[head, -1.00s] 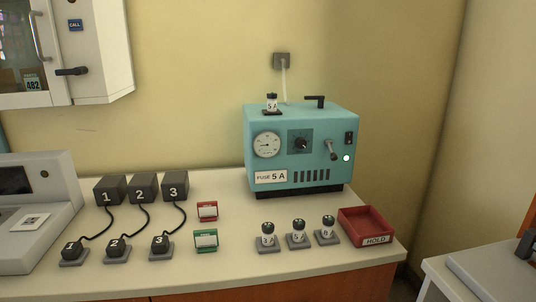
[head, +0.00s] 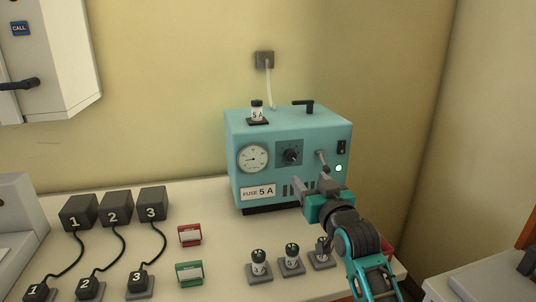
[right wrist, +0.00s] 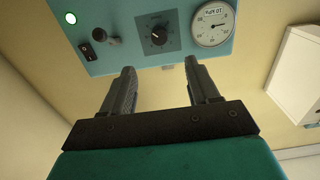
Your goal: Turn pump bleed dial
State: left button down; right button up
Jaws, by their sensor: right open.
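The teal pump box (head: 240,199) stands on the counter at the back. Its black bleed dial (head: 291,156) sits on a dark square plate in the middle of the front face, right of the round gauge (head: 253,158). In the right wrist view the dial (right wrist: 158,36) shows upside down, beyond the fingertips, with the gauge (right wrist: 213,24) beside it. My right gripper (head: 324,182) is open and empty, in front of the pump's lower right front, apart from the dial. In the right wrist view its two fingers (right wrist: 160,70) point toward the panel. My left gripper is not in view.
A lever (head: 321,158), a black switch (head: 341,147) and a lit green lamp (head: 338,168) are on the panel's right side. Several fuses stand around, one (head: 257,111) on the pump. A red tray (head: 388,246) is partly hidden behind my right arm.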

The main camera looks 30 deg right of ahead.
aim_at(292, 157)
jog(key=x, duration=1.2)
jog(key=shift+w+d+r, duration=0.1)
jog(key=shift+w, duration=0.25)
jog(key=shift+c, duration=0.2)
jog(key=c, duration=1)
